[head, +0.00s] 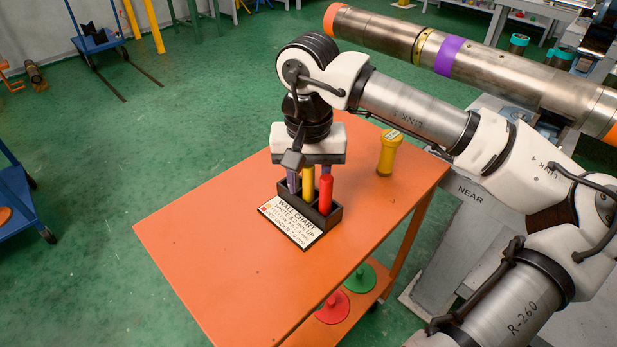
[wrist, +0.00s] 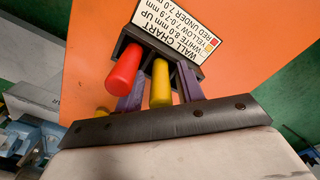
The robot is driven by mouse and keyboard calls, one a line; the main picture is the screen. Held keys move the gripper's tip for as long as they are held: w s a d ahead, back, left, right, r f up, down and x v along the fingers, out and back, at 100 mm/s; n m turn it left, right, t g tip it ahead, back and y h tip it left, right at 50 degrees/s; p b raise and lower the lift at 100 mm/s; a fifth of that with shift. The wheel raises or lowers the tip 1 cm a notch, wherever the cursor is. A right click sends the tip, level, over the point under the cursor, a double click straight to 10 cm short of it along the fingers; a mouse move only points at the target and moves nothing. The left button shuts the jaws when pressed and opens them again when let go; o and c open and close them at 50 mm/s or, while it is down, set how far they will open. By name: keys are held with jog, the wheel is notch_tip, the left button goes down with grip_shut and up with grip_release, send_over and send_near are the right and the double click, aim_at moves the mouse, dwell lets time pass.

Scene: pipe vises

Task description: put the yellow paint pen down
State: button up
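The yellow paint pen (head: 307,181) stands upright in the middle of a black rack (head: 324,222) on the orange table; it also shows in the wrist view (wrist: 160,84). My gripper (head: 309,178) points down over the rack. Its two purple fingers (wrist: 163,85) are on either side of the yellow pen, with narrow gaps, so it looks open around it. A red pen (head: 326,193) stands upright in the rack beside the yellow one. A wall chart label (head: 290,222) fronts the rack. The pen's lower end is hidden in the rack.
A yellow cylindrical object (head: 387,153) stands on the orange table (head: 220,235), right of the rack. The table's left and front are clear. A large metal pipe (head: 490,70) with coloured bands passes behind my arm. Red and green discs (head: 333,307) lie on the lower shelf.

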notch_tip(320, 180, up, 12)
jog(key=shift+r+p, duration=0.2)
jog(key=shift+p, duration=0.3)
dwell(0.5)
